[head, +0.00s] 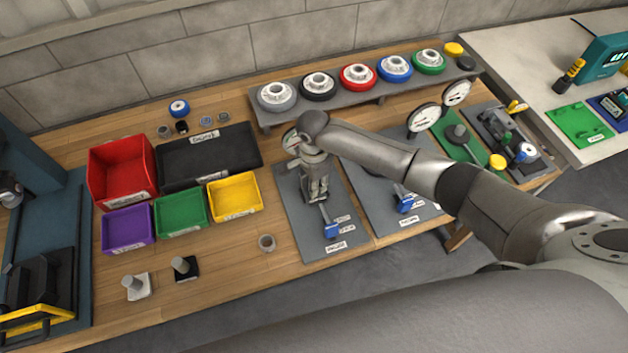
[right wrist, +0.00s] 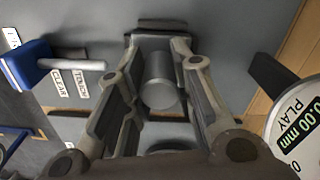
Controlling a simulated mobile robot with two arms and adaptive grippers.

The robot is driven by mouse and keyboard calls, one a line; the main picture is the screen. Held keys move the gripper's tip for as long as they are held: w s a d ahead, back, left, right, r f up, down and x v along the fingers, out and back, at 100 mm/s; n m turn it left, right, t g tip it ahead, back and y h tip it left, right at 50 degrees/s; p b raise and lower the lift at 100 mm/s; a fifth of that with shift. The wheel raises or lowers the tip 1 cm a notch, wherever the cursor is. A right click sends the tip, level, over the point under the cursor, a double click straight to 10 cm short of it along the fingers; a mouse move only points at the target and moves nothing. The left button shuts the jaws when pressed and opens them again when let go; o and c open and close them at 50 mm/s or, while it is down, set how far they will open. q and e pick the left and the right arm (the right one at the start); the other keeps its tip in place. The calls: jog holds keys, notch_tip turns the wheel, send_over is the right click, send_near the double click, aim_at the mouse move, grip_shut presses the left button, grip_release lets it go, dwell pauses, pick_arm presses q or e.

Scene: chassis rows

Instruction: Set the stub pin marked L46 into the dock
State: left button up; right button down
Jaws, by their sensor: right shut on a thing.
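My right gripper (head: 318,195) is over the left grey gauge plate (head: 288,212), shut on a grey cylindrical pin. In the right wrist view the pin (right wrist: 159,82) sits between the two fingers, its round end facing the camera. No L46 mark is readable on it. I cannot tell whether its far end touches the plate or sits in anything. Two other grey pins stand at the front left, one on a white square base (head: 136,288) and one on a black base (head: 184,267). I cannot pick out the dock for certain. My left gripper is out of view.
A dial gauge (right wrist: 296,132) marked PLAY reads 0.00 mm close beside the gripper. A blue-ended lever (head: 329,225) lies on the plate near CLEAR and TOUCH labels. Coloured bins, including a green one (head: 181,212), stand left.

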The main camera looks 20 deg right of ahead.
jog(key=c, duration=1.2)
grip_release()
jog(key=shift+o, duration=0.2)
notch_tip(320, 180, up, 12)
jog(key=shift+s, duration=0.1)
